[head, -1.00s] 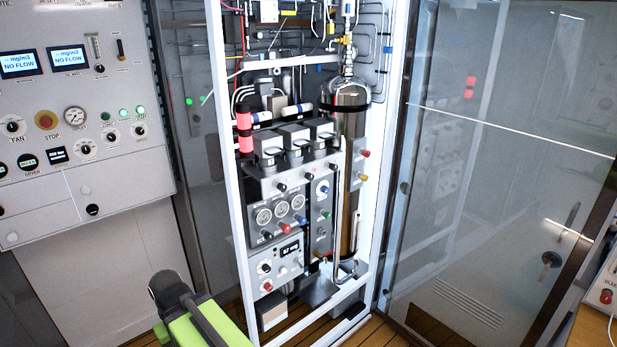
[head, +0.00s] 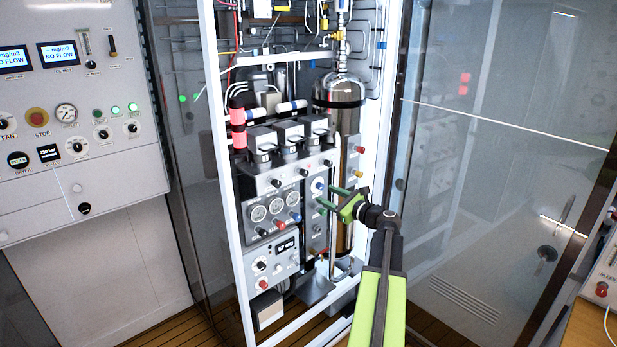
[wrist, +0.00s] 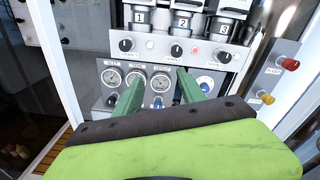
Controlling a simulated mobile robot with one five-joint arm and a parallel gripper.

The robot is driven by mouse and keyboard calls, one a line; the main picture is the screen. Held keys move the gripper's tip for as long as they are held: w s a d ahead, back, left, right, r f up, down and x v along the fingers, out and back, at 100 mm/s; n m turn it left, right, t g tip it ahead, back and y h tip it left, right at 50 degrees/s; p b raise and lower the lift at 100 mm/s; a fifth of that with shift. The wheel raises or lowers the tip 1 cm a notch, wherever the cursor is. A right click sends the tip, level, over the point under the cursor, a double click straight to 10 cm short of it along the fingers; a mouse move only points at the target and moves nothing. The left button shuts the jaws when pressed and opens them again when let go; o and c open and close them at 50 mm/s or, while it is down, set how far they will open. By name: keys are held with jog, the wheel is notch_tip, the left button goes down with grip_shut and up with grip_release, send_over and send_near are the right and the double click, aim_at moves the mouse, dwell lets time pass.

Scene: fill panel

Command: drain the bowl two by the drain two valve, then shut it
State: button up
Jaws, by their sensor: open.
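Three bowls stand in a row on the panel; bowl two (head: 289,149) is the middle one, and its number 2 plate also shows in the wrist view (wrist: 185,23). Black knobs sit in a row below the bowls. My gripper (head: 326,197) is open and empty, in front of the panel's right part. In the wrist view its green fingers (wrist: 160,77) point below the middle knob.
Gauges (head: 274,209) and coloured knobs fill the panel below. A tall metal cylinder (head: 339,92) stands just right of the panel. Red and yellow knobs (wrist: 288,63) stick out at the right. White frame posts (head: 216,130) and a glass door (head: 490,180) bound the space.

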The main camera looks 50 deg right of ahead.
aim_at(306, 174)
jog(key=shift+m+h, duration=0.6)
jog(key=shift+m, duration=0.2)
jog(key=w+d, duration=0.1)
jog(key=w, duration=0.4)
jog(key=w+d, duration=0.2)
jog(key=w, duration=0.3)
jog(key=w+d+r, duration=0.1)
jog(key=w, duration=0.4)
jog(key=shift+w+d, duration=0.15)
jog(key=shift+d, duration=0.25)
grip_shut()
jog(key=shift+d+r, duration=0.1)
